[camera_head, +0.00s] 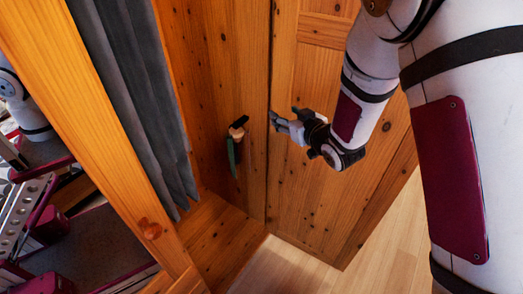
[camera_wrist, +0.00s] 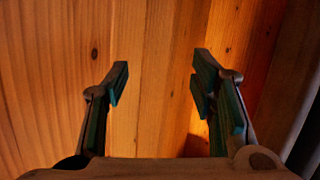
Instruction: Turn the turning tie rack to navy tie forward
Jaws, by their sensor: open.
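The turning tie rack (camera_head: 237,131) is a small wooden piece with a dark bar, on the inner wooden wall of the wardrobe. A dark green tie (camera_head: 232,158) hangs below it. I cannot make out a navy tie. My gripper (camera_head: 274,120) is to the right of the rack, apart from it in the picture, with its fingers pointing left. In the wrist view my gripper (camera_wrist: 160,78) is open and empty, with only wooden boards between its fingers. The rack and tie do not show clearly in the wrist view.
Grey cloth (camera_head: 155,110) hangs in the wardrobe left of the rack. A wooden door (camera_head: 75,105) with a round knob (camera_head: 150,229) stands at the left. A panelled wooden door (camera_head: 325,195) is behind my gripper. Pale floor (camera_head: 395,235) is clear at the lower right.

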